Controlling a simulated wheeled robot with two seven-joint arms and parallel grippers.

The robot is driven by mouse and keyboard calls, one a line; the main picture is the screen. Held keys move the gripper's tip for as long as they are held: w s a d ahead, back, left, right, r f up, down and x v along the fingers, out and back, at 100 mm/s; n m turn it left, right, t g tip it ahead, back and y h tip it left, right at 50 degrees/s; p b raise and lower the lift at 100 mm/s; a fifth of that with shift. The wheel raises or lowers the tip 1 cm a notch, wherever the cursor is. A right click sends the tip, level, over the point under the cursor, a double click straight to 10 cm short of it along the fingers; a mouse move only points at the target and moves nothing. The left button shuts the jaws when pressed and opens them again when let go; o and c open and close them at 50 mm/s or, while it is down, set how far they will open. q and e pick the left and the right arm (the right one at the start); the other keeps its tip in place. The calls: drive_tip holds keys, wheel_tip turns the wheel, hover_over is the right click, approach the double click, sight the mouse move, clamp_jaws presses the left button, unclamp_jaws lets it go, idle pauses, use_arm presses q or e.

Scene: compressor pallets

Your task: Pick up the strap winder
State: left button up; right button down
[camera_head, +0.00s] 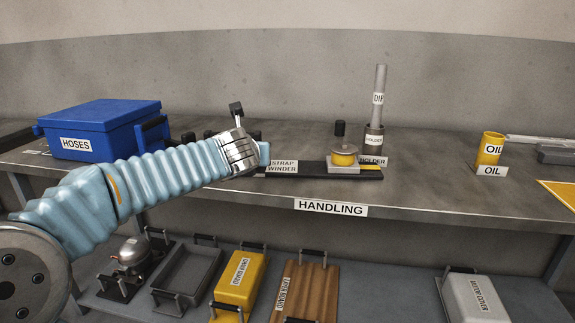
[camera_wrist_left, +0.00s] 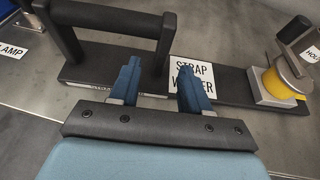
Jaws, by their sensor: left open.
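The strap winder has a long dark base (camera_head: 310,170) on the workbench, with a yellow reel (camera_head: 343,158) and black crank knob at its right end. In the left wrist view the reel (camera_wrist_left: 277,82) is at the right, the base (camera_wrist_left: 228,78) runs across, and a black bar handle (camera_wrist_left: 105,17) rises at its left part. My left gripper (camera_head: 264,154) covers the base's left part in the head view. In the left wrist view its two blue fingers (camera_wrist_left: 160,86) are open and apart, near the handle's right post and the STRAP WINDER label. Nothing is between them that I can tell is gripped.
A grey cylinder in a holder (camera_head: 374,138) stands just behind the reel. A blue HOSES box (camera_head: 100,125) is at left and a yellow OIL cup (camera_head: 491,147) at right. The bench is clear between holder and cup. Trays and covers fill the lower shelf.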

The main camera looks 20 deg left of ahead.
sight(258, 168)
use_arm(q)
drive_tip(key=x, duration=0.5)
drive_tip(key=shift+w+f, duration=0.2)
drive_tip(key=shift+f, duration=0.1)
clamp_jaws()
idle(1.1)
drive_tip(key=shift+r, duration=0.2)
